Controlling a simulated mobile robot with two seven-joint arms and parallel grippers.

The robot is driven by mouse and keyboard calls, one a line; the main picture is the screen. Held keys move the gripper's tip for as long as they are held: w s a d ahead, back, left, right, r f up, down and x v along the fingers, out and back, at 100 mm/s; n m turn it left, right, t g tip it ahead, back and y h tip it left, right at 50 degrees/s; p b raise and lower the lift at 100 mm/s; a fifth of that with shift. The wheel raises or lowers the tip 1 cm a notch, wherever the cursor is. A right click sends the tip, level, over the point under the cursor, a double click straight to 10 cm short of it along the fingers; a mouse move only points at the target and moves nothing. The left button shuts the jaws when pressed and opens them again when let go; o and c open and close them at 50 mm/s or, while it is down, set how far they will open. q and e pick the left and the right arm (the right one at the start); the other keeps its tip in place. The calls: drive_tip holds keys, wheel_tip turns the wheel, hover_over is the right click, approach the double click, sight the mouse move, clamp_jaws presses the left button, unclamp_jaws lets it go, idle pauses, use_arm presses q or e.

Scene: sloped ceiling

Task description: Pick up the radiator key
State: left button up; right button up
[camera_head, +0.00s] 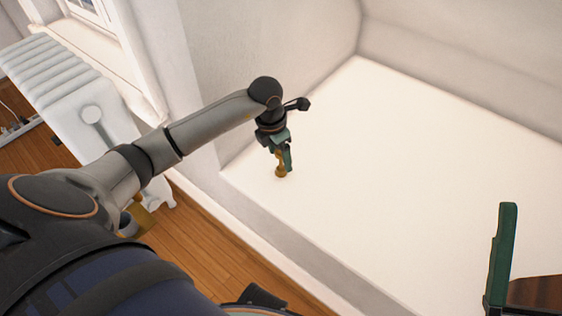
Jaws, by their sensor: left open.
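The radiator key is a small brass-coloured piece (281,171) on the white ledge (400,190), near the ledge's left front corner. My left gripper (285,158) points down from above, with its green fingers right at the key. The fingers are open and hide part of the key's upper end. I cannot tell whether a finger touches it. My right gripper is not in view.
A white radiator (75,90) stands at the left below a window, on a wooden floor (205,245). Walls rise behind the ledge. A green and brown object (503,255) is at the lower right. The ledge is otherwise clear.

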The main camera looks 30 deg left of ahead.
sight(282, 167)
use_arm(q)
drive_tip(key=f+b, duration=0.1)
drive_tip(key=f, duration=0.1)
drive_tip(key=w+f+b, duration=0.1)
drive_tip(key=f, duration=0.1)
drive_tip(key=shift+w, duration=0.1)
drive_tip(key=shift+f, duration=0.45)
clamp_jaws()
drive_tip(key=shift+r, duration=0.1)
